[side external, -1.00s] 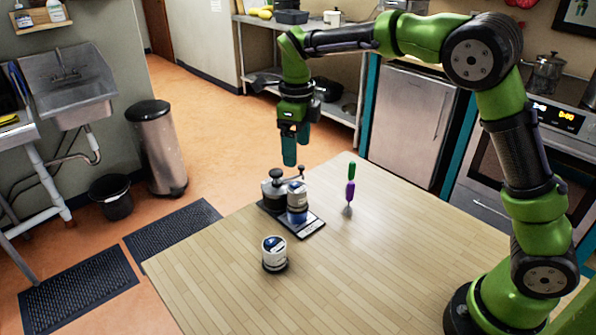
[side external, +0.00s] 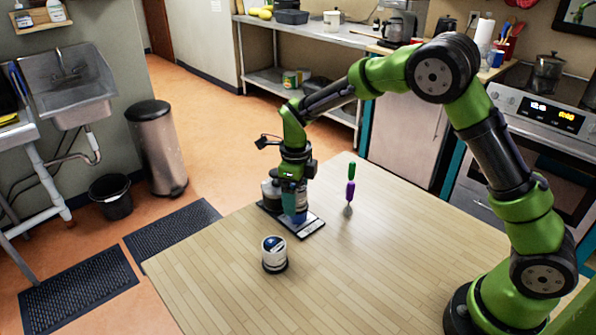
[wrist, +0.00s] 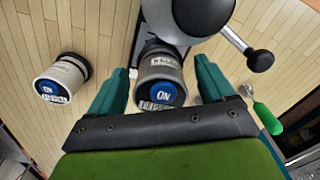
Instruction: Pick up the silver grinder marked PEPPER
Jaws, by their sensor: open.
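Two short grinders with blue tops marked ON are in view, both pale grey to silver. One grinder (side external: 299,216) stands upright on a dark flat board (side external: 312,228); in the wrist view this grinder (wrist: 161,72) lies between my fingers. The other grinder (side external: 274,256) stands on the bare table nearer the camera; it is at the left in the wrist view (wrist: 52,86). Their small labels are too blurred to read, so I cannot tell which says PEPPER. My gripper (side external: 294,193) is open, pointing down, its fingers either side of the board's grinder; contact is not clear.
A silver pot-like item with a crank handle (wrist: 204,14) stands close behind the grinder on the board, its black knob reaching right. The front and right of the wooden table (side external: 390,260) are clear.

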